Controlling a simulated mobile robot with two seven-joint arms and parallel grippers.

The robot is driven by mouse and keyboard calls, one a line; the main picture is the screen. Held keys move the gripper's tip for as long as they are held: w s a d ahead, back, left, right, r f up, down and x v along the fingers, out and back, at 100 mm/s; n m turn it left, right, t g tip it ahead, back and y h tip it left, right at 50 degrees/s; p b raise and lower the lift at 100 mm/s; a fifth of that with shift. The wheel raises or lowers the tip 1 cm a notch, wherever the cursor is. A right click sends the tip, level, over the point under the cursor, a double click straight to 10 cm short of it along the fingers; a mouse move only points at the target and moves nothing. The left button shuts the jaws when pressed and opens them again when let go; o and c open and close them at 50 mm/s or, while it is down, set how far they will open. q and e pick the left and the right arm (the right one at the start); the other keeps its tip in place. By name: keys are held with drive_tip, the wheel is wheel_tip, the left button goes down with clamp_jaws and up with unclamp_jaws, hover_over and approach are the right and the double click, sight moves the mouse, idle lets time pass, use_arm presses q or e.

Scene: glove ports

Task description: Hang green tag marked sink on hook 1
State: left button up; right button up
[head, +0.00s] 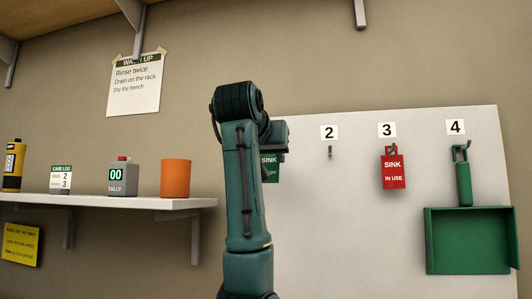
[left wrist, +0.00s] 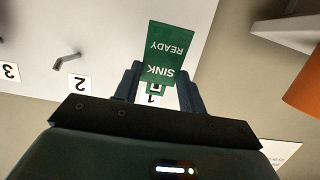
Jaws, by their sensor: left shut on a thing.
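The green tag (head: 270,170) reads SINK and READY; in the head view my arm covers part of it. It also shows in the left wrist view (left wrist: 167,48), upside down in the picture. My left gripper (left wrist: 157,84) is shut on the tag at its SINK end; in the head view the gripper (head: 277,138) is partly behind my own arm, close to the white board. The number 1 label (left wrist: 152,99) shows partly, behind the tag and fingers. Hook 1 itself is hidden, so I cannot tell whether the tag touches it. My right gripper is not in view.
The white board (head: 350,230) has an empty hook 2 (head: 330,152), a red SINK IN USE tag (head: 393,171) on hook 3 and a green dustpan (head: 466,240) on hook 4. A shelf (head: 130,201) at left holds an orange cup (head: 175,178) and a tally counter (head: 122,178).

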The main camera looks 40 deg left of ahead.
sight(269, 160)
use_arm(q)
drive_tip(key=shift+w+a+f, duration=0.2)
drive_tip(key=shift+w+f, duration=0.1)
drive_tip(key=shift+f, duration=0.15)
drive_tip(key=shift+p+x, duration=0.4)
drive_tip(key=shift+x, duration=0.6)
drive_tip(key=shift+w+r, duration=0.1)
drive_tip(key=shift+r, duration=0.05)
drive_tip(key=o, duration=1)
